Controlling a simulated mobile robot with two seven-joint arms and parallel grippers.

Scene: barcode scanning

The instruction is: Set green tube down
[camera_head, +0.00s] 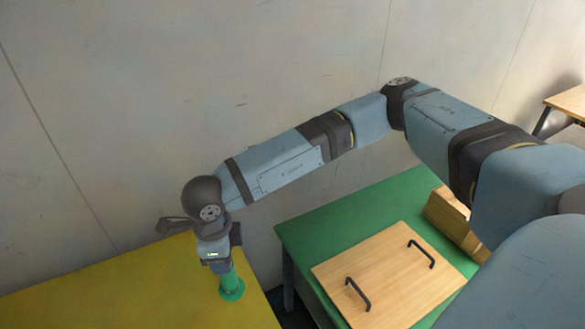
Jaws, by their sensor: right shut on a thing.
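The green tube (230,286) is upright over the yellow table (130,290), near its right edge, with its wider round foot at the bottom. I cannot tell for sure whether the foot touches the tabletop. My right gripper (225,268) points down from above and is shut on the tube's upper part, which the fingers and wrist hide. My left gripper is not in view.
A green table (300,235) stands to the right, across a gap. On it lie a wooden board (385,275) with two black handles and a wooden block (450,215). A grey object (177,227) shows left of my wrist. A wall runs behind.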

